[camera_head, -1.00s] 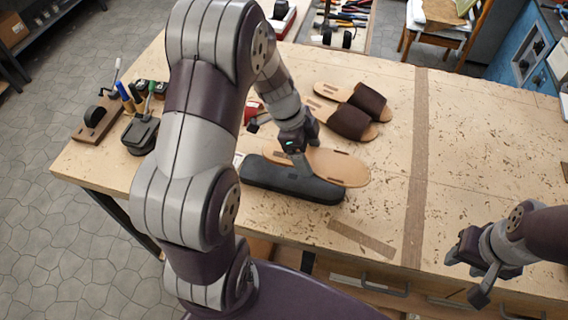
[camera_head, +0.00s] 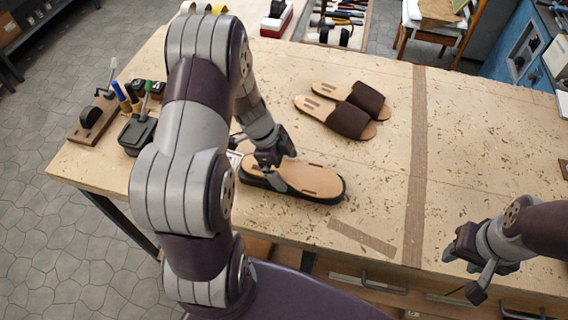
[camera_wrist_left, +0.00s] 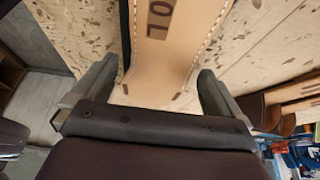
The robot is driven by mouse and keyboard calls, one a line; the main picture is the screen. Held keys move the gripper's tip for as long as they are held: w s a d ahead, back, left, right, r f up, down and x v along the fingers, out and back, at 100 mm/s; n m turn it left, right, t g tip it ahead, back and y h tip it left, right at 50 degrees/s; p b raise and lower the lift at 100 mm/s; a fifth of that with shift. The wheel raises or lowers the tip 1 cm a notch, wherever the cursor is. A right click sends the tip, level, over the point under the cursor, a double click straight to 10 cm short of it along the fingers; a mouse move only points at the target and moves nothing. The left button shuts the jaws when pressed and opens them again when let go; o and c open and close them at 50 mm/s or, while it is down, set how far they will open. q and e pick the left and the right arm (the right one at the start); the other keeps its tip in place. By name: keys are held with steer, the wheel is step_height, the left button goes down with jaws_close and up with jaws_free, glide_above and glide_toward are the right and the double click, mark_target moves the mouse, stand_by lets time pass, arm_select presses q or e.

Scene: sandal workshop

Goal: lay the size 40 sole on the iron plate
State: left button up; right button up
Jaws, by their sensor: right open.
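The tan size 40 sole (camera_head: 312,180) lies flat along the top of the dark, sole-shaped iron plate (camera_head: 328,200), roughly lined up with it. My left gripper (camera_head: 278,178) is at the sole's left end. In the left wrist view, its fingers stand wide apart with the stitched sole (camera_wrist_left: 165,60) between and ahead of them, not gripped. A dark marking, partly cut off, shows on the sole there. A dark strip of the plate (camera_wrist_left: 124,30) shows beside it. My right gripper (camera_head: 464,272) is open and empty over the bench's front right.
A pair of brown-strapped sandals (camera_head: 350,118) lies behind the plate on the wooden bench (camera_head: 380,180). A dark stamp-like tool (camera_head: 138,132) and a wooden holder (camera_head: 92,122) stand at the left.

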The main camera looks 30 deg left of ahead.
arm_select(q)
steer(key=shift+r, duration=0.15)
steer(key=w+v, duration=0.1)
steer(key=v, duration=1.1)
steer(key=w+d+r+n+t, duration=0.4)
steer(key=w+t, duration=0.2)
steer(key=w, duration=0.2)
steer(key=n+g+y, duration=0.2)
steer(key=n+y, duration=0.3)
steer(key=n, duration=0.3)
glide_above(288, 167)
steer(key=f, duration=0.2)
steer(key=s+d+f+n+g, duration=0.2)
steer(key=s+d, duration=0.3)
steer(key=s, duration=0.5)
steer(key=shift+s+f+n+g+h, duration=0.2)
steer(key=shift+n+g+h, duration=0.25)
steer(key=shift+g, duration=0.45)
